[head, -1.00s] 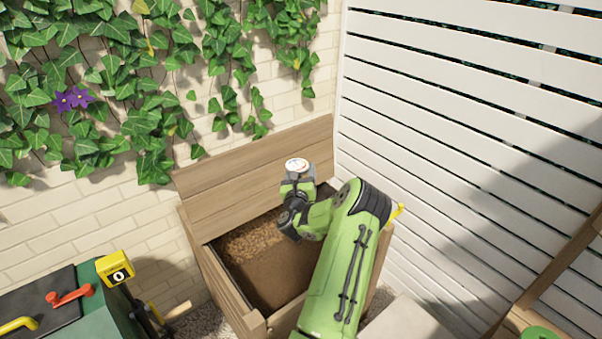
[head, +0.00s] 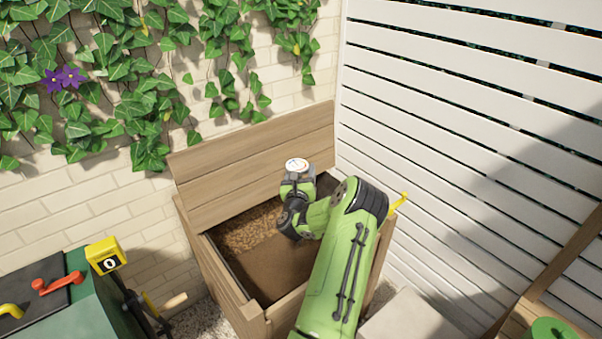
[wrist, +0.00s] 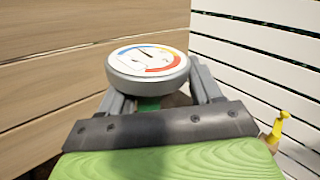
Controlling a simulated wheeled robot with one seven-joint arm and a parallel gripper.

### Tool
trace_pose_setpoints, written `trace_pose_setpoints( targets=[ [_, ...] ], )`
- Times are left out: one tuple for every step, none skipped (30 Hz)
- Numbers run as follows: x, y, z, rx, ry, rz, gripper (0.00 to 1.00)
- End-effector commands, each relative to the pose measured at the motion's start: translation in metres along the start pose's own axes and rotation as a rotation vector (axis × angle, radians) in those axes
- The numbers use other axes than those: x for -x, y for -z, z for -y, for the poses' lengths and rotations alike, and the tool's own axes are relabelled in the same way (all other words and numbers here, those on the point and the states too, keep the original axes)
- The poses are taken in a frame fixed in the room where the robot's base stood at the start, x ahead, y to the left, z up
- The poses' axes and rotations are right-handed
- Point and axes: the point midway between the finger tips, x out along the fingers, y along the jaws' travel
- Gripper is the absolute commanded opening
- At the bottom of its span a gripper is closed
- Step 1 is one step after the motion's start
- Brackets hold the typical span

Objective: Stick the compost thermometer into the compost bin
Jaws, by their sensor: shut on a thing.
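The compost thermometer (wrist: 147,68) shows its round white dial with a blue, orange and red scale in the wrist view. In the head view its dial (head: 297,165) is above the compost bin. My gripper (wrist: 150,100) is shut on the thermometer just below the dial. The probe is hidden by the gripper and arm, so I cannot tell whether its tip touches the compost. The wooden compost bin (head: 223,285) stands with its lid (head: 245,170) open and leaning back. Brown compost (head: 262,262) fills its inside, with a coarser patch toward the back left.
A white slatted fence (head: 450,130) stands close on the right and an ivy-covered brick wall (head: 110,215) behind. A yellow handle (head: 399,202) sticks out at the bin's right. A green machine with a yellow counter (head: 106,255) stands at the left.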

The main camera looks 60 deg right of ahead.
Motion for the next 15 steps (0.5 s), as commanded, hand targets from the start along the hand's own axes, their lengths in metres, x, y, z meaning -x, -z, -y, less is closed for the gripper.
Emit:
trace_pose_setpoints(
  targets=[
    [0.0, 0.005, -0.002, 0.0, 0.0, 0.001, 0.29],
    [0.0, 0.007, -0.002, 0.0, 0.0, 0.001, 0.29],
    [0.001, 0.009, -0.003, 0.0, 0.0, 0.001, 0.29],
    [0.001, 0.011, -0.003, 0.0, 0.0, 0.001, 0.29],
    [0.001, 0.013, -0.004, 0.0, 0.0, 0.001, 0.29],
    [0.001, 0.015, -0.004, 0.0, 0.0, 0.001, 0.29],
    [0.001, 0.017, -0.004, 0.0, 0.0, 0.001, 0.29],
    [0.001, 0.019, -0.005, 0.0, 0.0, 0.001, 0.29],
    [0.001, 0.021, -0.005, 0.0, 0.0, 0.001, 0.29],
    [0.001, 0.023, -0.006, 0.0, 0.0, 0.001, 0.29],
    [0.002, 0.025, -0.006, 0.0, 0.0, 0.001, 0.29],
    [0.002, 0.027, -0.007, 0.0, 0.0, 0.001, 0.29],
    [0.002, 0.029, -0.007, 0.0, 0.0, 0.001, 0.29],
    [0.002, 0.03, -0.008, 0.0, 0.0, 0.001, 0.29],
    [0.002, 0.033, -0.008, 0.0, 0.0, 0.001, 0.29]
  ],
)
